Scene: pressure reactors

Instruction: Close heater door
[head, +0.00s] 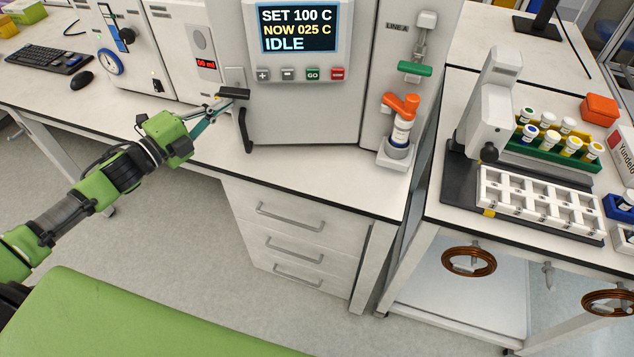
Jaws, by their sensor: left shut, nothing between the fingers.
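The heater (372,45) stands on the white bench, with a display (297,27) reading SET 100 C, NOW 025 C, IDLE. Its pale door (305,115) faces me below the display, with a black vertical handle (246,131) at its left edge. The door looks flush or nearly so; I cannot tell whether a small gap is left. My left gripper (228,100) is shut and empty, just left of the handle's upper end. Whether its fingertips touch the door or handle is unclear. My right gripper is out of view.
A white unit with a red readout (206,64) stands behind my left gripper. Drawers (295,218) are below the bench; a white rack (535,200) is at right.

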